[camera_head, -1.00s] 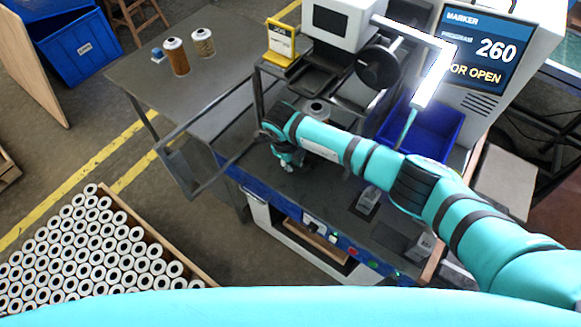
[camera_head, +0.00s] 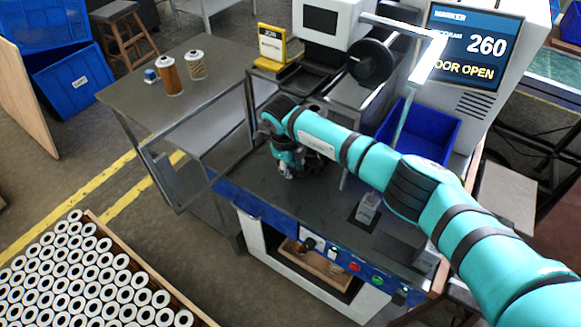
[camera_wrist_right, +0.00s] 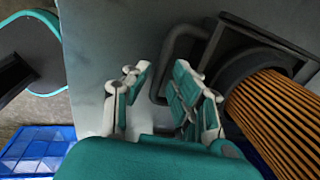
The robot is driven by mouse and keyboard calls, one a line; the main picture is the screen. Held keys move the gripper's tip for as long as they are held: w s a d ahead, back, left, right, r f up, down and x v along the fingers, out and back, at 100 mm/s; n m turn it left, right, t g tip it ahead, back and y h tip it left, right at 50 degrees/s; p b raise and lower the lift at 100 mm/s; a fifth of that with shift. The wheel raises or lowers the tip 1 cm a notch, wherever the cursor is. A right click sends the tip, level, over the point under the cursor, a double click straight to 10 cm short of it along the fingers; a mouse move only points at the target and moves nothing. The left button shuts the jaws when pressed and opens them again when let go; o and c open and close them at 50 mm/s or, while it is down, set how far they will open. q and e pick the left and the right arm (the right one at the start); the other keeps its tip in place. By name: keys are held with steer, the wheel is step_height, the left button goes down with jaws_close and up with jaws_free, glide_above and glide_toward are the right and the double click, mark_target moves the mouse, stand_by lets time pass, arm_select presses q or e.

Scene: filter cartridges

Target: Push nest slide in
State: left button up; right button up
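My right gripper (camera_head: 287,170) is low over the dark machine table (camera_head: 330,205), in front of the marker. In the right wrist view, its two fingers (camera_wrist_right: 160,92) are apart with nothing held between them. A bent grey bar (camera_wrist_right: 172,48), like a handle, runs behind and beside the right-hand finger; I cannot tell whether they touch. To its right, an orange pleated cartridge (camera_wrist_right: 277,112) sits against a dark round holder (camera_wrist_right: 238,68), which looks like the nest. In the head view my right arm mostly hides the nest slide. My left gripper is not in view.
The marker screen (camera_head: 469,45) reads 260 and door open. Two cartridges (camera_head: 170,75) stand on the grey side table (camera_head: 125,90). A crate of white-ended cartridges (camera_head: 145,255) is at lower left.

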steer(key=shift+o, duration=0.6)
steer(key=shift+r, duration=0.15)
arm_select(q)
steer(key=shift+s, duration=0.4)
arm_select(e)
step_height(320, 180, up, 12)
steer(key=s+a, duration=0.1)
steer(key=shift+s+a+f, duration=0.15)
steer(key=shift+s+f, duration=0.05)
steer(key=shift+s, duration=0.1)
steer(key=shift+o, duration=0.3)
